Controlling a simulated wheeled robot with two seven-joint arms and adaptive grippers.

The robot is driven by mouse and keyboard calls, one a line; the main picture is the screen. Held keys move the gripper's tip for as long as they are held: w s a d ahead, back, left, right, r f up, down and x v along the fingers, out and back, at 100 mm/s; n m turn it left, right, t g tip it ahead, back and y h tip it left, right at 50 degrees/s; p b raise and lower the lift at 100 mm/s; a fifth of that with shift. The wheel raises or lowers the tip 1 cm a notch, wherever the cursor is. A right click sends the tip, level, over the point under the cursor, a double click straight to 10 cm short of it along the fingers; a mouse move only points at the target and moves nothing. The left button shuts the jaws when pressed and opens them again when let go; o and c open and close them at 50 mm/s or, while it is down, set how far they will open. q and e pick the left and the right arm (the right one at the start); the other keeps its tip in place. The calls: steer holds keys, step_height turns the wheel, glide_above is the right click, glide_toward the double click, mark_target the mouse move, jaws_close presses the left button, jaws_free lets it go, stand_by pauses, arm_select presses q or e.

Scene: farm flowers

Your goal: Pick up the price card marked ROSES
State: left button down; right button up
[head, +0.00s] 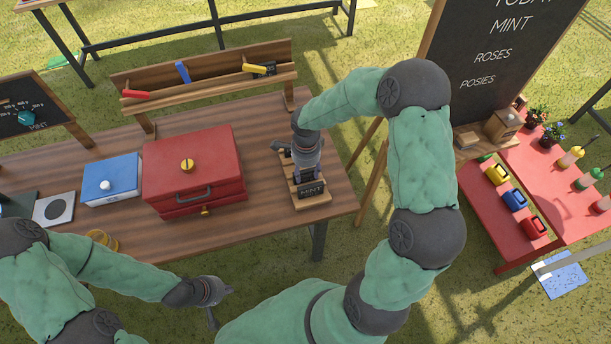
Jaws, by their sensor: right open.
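A wooden card stand (320,201) sits near the right end of the table. A dark card marked MINT (312,190) stands at its front. I see no card marked ROSES; the part of the stand behind the MINT card is largely covered by my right gripper. My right gripper (308,176) points down over the stand, open, its fingers just behind the MINT card. I cannot tell whether they touch a card. My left gripper (220,306) is open and empty, in front of the table's near edge.
A red box (225,160) with a drawer and a blue box (122,168) stand left of the stand. A wooden rack (215,78) holds coloured items behind. A chalkboard (490,65) lists MINT, ROSES and POSIES. A red bench (478,215) stands at right.

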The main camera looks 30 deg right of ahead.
jaws_close()
steer(key=shift+r, duration=0.1)
